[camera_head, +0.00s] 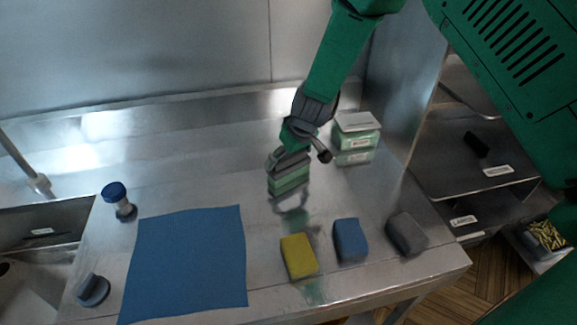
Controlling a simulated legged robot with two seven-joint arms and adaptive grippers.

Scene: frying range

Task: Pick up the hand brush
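I cannot pick out the hand brush for sure. A small round grey-blue piece with a raised grip (94,290) lies at the counter's left front, by the sink. A small upright piece with a dark blue top and a pale lower part (117,198) stands behind it. Either could be a brush. My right gripper (289,185) points down over the middle of the counter, behind the yellow sponge and well to the right of both pieces. Its fingertips look green and grey, and I cannot tell whether they are open or shut. My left gripper is not in view.
A blue cloth (188,262) lies flat at left centre. A yellow sponge (298,256), a blue sponge (350,240) and a grey sponge (406,234) line the front. Stacked green-and-white boxes (355,138) stand behind my gripper. A sink (45,232) is at left, shelves (470,165) at right.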

